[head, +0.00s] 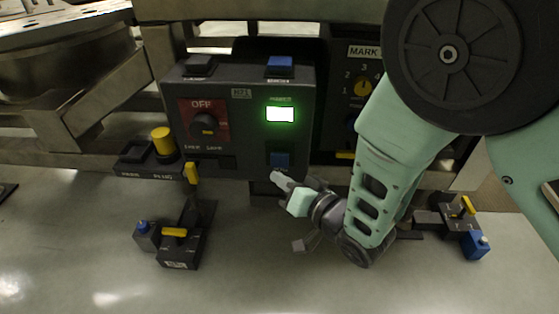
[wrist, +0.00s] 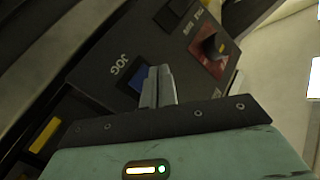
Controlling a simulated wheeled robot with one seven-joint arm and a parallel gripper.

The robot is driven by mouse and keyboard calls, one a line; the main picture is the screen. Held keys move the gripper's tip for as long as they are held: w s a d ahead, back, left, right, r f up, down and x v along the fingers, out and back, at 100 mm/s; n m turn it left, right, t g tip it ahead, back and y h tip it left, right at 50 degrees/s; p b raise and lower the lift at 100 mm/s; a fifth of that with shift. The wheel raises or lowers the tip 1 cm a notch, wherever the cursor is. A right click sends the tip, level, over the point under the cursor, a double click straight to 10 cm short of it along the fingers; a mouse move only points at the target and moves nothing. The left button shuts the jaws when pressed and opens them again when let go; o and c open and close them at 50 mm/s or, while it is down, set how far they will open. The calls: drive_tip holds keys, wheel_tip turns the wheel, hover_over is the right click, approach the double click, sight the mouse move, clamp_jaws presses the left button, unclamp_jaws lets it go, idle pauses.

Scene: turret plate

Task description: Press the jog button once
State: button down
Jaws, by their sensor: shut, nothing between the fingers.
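The blue jog button (wrist: 133,80) sits on a dark control box beside a white JOG label (wrist: 122,65) in the wrist view. In the head view a blue button (head: 279,160) shows low on the box's front, just above my gripper's tips. My gripper (head: 277,177) is shut and empty, its two fingers together. In the wrist view the fingertips (wrist: 160,70) lie over the right edge of the blue button and hide part of it. I cannot tell whether they touch it.
The control box (head: 240,130) also carries a red OFF plate with a black knob (head: 205,124), a lit green-edged display (head: 280,114) and a blue block (head: 280,66) on top. A yellow-capped post (head: 162,141) stands left. Dark fixtures (head: 180,247) lie on the floor below. A MARK panel (head: 362,85) is at right.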

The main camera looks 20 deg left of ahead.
sight(275, 162)
drive_tip(key=shift+w+a, duration=0.2)
drive_tip(key=shift+w, duration=0.7)
drive_tip(key=shift+w, duration=0.1)
idle(1.3)
drive_tip(key=shift+w+a, duration=0.1)
drive_tip(key=shift+w, duration=0.2)
drive_tip(key=shift+w+a, duration=0.15)
drive_tip(key=shift+w, duration=0.5)
idle(0.8)
idle(0.4)
drive_tip(key=shift+s+d, duration=0.25)
drive_tip(key=shift+s, duration=0.8)
drive_tip(key=shift+s+d, duration=0.2)
drive_tip(key=shift+s, duration=0.6)
drive_tip(key=shift+s+d, duration=0.2)
drive_tip(key=shift+s, duration=0.6)
drive_tip(key=shift+s+d, duration=0.2)
drive_tip(key=shift+s, duration=0.6)
